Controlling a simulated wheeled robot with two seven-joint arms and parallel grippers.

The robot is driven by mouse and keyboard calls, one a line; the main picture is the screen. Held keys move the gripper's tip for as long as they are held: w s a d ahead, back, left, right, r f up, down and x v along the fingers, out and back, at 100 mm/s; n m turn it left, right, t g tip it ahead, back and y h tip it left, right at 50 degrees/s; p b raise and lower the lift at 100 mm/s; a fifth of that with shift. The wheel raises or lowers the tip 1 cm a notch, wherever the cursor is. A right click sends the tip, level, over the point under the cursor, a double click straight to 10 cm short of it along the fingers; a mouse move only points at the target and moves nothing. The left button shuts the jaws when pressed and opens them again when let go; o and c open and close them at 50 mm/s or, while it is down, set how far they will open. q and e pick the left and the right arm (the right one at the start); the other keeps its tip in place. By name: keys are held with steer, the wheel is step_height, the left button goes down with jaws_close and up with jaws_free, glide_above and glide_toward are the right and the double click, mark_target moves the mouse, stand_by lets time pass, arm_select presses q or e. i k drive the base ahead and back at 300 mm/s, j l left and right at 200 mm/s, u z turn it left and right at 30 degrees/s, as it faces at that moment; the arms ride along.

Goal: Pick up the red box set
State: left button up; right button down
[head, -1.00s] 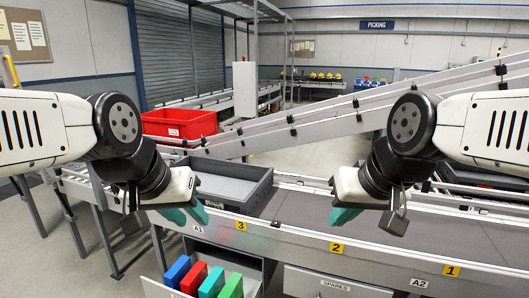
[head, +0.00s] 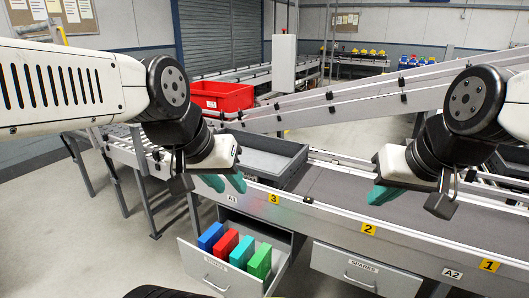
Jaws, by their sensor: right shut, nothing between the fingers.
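The red box (head: 226,245) stands upright in the pulled-out drawer (head: 216,278), between a blue box (head: 211,237) and a teal box (head: 242,253). A green box (head: 260,262) stands at the right end of this row. My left gripper (head: 224,184) is above the row, over the drawer's back, apart from the boxes. Its two teal fingers show a gap and hold nothing. My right gripper (head: 384,194) is shut and empty, over the conveyor to the right.
A grey tray (head: 290,178) sits on the conveyor (head: 340,200) behind the drawer. A red crate (head: 222,96) stands farther back on the left. A shut drawer marked "SPARES" (head: 359,270) is to the right. Open floor lies left of the drawer.

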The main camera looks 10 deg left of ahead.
mark_target(224, 246)
steer(key=k+j+u, duration=0.15)
steer(key=j, duration=0.3)
steer(key=j+u, duration=0.15)
steer(key=j, duration=0.25)
steer(key=i+l+u, duration=0.15)
steer(key=i+u, duration=0.2)
steer(key=i+l+u, duration=0.4)
steer(key=k+j, duration=0.1)
